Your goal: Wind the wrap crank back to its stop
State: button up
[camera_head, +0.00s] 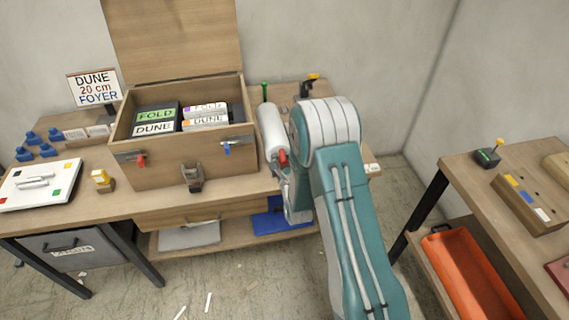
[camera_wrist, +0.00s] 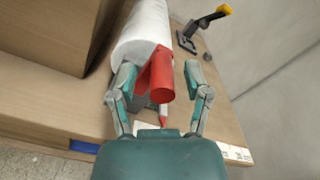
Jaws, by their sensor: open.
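The wrap crank (camera_wrist: 161,82) is red, with a round grip and an arm, at the near end of the white wrap roll (camera_wrist: 143,32). In the head view the crank (camera_head: 283,157) is a small red piece at the near end of the roll (camera_head: 270,128), right of the wooden chest. My gripper (camera_wrist: 158,70) is open, with one finger on each side of the crank. Gaps show beside the crank, so the jaws are not closed on it. My arm hides part of the roll's mount in the head view.
The open wooden chest (camera_head: 182,165) stands close to the roll's left. A black tool with a yellow tip (camera_wrist: 203,28) stands behind right, on the bench. A second table (camera_head: 510,215) with an orange bin (camera_head: 465,272) is at right, across a floor gap.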

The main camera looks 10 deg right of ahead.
jog(key=s, duration=1.2)
jog(key=shift+w, duration=0.1)
notch_tip(320, 180, up, 15)
jog(key=s+n+g, duration=0.2)
jog(key=n+g, duration=0.4)
jog(key=n, duration=0.9)
jog(key=s+r+n+g, duration=0.2)
jog(key=s+r+n, duration=0.1)
jog(key=s, duration=0.4)
jog(key=s+r+n+g, duration=0.2)
jog(key=s+r+n, duration=0.1)
jog(key=s+n, duration=0.3)
jog(key=s+d+r+n+g, duration=0.1)
jog(key=s+r+n, duration=0.3)
jog(key=s, duration=0.5)
jog(key=shift+s+n+g, duration=0.25)
jog(key=shift+n+g, duration=0.35)
jog(key=shift+g, duration=0.1)
